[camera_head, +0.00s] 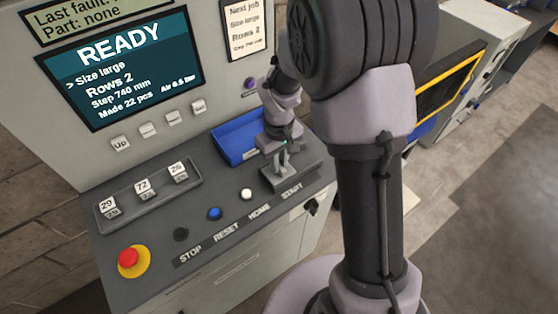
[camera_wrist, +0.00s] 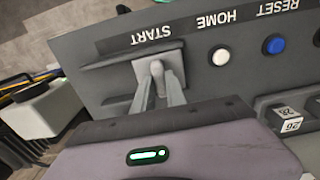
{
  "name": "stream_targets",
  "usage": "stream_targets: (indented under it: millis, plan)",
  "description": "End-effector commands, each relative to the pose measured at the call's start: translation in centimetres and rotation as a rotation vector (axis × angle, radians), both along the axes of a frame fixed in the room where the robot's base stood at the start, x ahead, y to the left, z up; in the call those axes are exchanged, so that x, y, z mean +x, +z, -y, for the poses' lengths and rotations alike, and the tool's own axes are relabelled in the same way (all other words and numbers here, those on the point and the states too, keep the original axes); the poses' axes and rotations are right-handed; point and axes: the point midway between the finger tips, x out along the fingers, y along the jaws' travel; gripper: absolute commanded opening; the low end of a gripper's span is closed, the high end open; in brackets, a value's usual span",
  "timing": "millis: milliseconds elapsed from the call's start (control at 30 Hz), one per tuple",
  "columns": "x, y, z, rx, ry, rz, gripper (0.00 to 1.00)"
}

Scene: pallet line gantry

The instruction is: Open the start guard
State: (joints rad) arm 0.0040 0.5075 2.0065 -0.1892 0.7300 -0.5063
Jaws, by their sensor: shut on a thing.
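My gripper (camera_wrist: 158,88) is shut on that tab, with one finger on each side. In the head view my gripper (camera_head: 283,160) reaches down to the START place at the right end of the console. The guard there (camera_head: 276,182) is small and partly hidden by the fingers. The guard looks closed over START, and no button shows under it.
A white HOME button (camera_head: 246,194), a blue RESET button (camera_head: 214,213) and a dark STOP button (camera_head: 181,234) line the console. A red emergency stop (camera_head: 129,257) is at the left. A blue tray (camera_head: 238,141) lies behind my gripper. The screen (camera_head: 130,75) reads READY.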

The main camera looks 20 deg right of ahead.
Motion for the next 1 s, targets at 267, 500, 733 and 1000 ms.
stream_targets:
  millis: [267,500,733,1000]
  plan:
    - [0.2,0.1,0.0,0.000,0.000,0.004,0.00]
    - [1.4,0.4,3.6,0.000,-0.004,0.005,0.00]
    - [2.4,0.2,6.9,0.000,-0.001,0.005,0.00]
    - [2.5,0.2,7.1,-0.001,0.001,0.007,0.00]
